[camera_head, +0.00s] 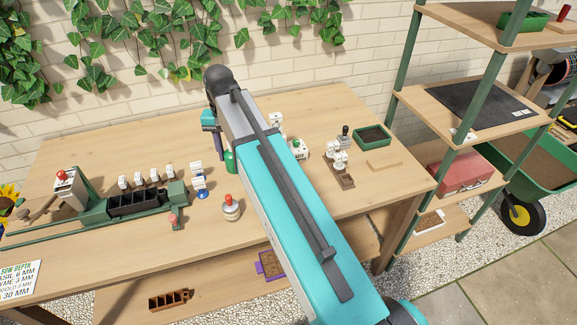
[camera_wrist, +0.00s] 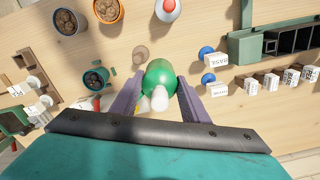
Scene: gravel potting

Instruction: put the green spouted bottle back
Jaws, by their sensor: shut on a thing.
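The green spouted bottle (camera_wrist: 160,76) is between the purple fingers of my gripper (camera_wrist: 158,98) in the wrist view. The gripper is shut on it, with a finger on either side. Its pale spout points toward the camera. In the head view the green bottle (camera_head: 231,161) shows beside my gripper, partly hidden by my arm, over the rear middle of the table. I cannot tell whether its base touches the table. A flat round tan-brown spot (camera_wrist: 140,53) lies on the tabletop close to the bottle.
A red-capped white bottle (camera_head: 231,208) stands nearby. Blue-based labelled markers (camera_head: 200,186) stand to its left, beside a green tray with black cells (camera_head: 136,204). In the wrist view, pots of brown pebbles (camera_wrist: 68,20) and a dark-filled pot (camera_wrist: 96,78) stand left. The rear left tabletop is clear.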

